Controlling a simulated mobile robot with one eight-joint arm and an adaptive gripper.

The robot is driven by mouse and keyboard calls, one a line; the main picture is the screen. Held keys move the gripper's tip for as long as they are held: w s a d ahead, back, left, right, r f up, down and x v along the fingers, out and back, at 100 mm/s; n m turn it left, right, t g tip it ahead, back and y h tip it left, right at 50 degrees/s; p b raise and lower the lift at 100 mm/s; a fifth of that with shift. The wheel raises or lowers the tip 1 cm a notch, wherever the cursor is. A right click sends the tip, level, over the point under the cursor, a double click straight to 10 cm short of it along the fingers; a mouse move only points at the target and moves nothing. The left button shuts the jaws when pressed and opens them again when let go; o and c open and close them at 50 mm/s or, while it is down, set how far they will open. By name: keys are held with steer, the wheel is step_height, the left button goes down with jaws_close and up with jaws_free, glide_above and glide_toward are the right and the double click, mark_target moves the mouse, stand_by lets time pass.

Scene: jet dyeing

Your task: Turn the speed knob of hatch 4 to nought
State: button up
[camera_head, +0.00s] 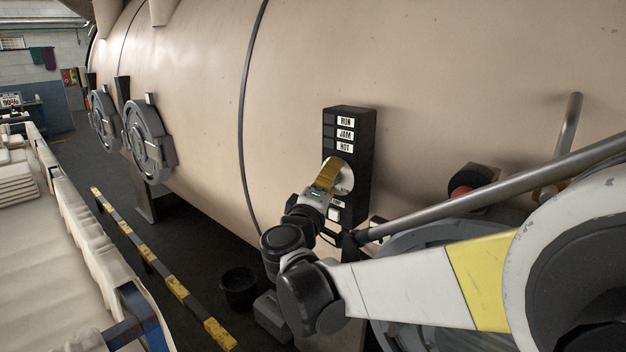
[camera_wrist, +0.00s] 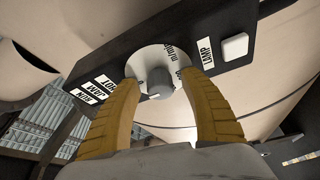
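A black control box (camera_head: 350,122) with RUN, JAM and HOT labels is mounted on the large beige vessel. It carries a round pale dial plate (camera_head: 347,178), mostly behind my gripper (camera_head: 328,176) in the head view. In the wrist view the grey speed knob (camera_wrist: 160,82) stands at the middle of the dial plate (camera_wrist: 146,60). The two yellow fingers of my gripper (camera_wrist: 163,88) are apart, one on each side of the knob, with gaps visible between them and it. The dial lettering is partly hidden by the right finger. I cannot read a hatch number.
A white square button by a LAMP label (camera_wrist: 235,46) sits beside the dial. A metal bar (camera_head: 500,190) and a red knob (camera_head: 462,188) are to the right. Round hatches (camera_head: 148,140) are further left. A yellow-black barrier (camera_head: 165,270) and a black bucket (camera_head: 238,288) are below.

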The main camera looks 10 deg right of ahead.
steer(key=v, duration=1.2)
